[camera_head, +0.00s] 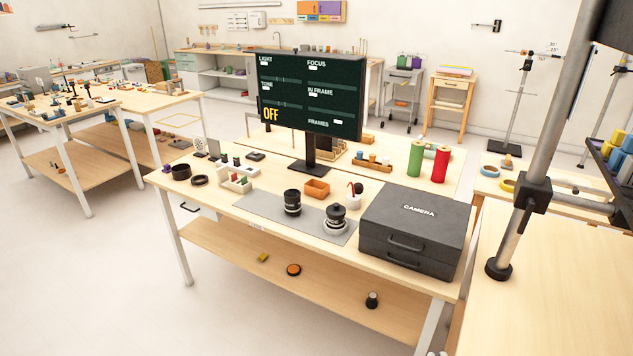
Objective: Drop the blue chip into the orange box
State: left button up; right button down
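A small open orange box (316,189) stands on the near wooden table (215,210), beside the grey mat and in front of the monitor stand. I cannot make out a blue chip for certain. A white tray (236,182) left of the orange box holds small pieces too small to tell apart. A wooden rack (371,165) behind holds small cylinders, one of them bluish. Neither of my grippers is in view.
Two dark lenses (292,203) stand on the grey mat (262,206). A black camera case (415,225) fills the table's right end. A monitor (310,95) rises behind the box. A metal stand (520,200) is at right. Floor at front left is clear.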

aim_at(315, 192)
jog(key=i+j+z, duration=0.2)
jog(key=i+j, duration=0.3)
jog(key=i, duration=0.5)
jog(key=i+j+z, duration=0.2)
jog(key=i+j, duration=0.4)
jog(key=i, duration=0.35)
jog(key=i+j+z, duration=0.2)
jog(key=i+j, duration=0.6)
jog(key=i, duration=0.1)
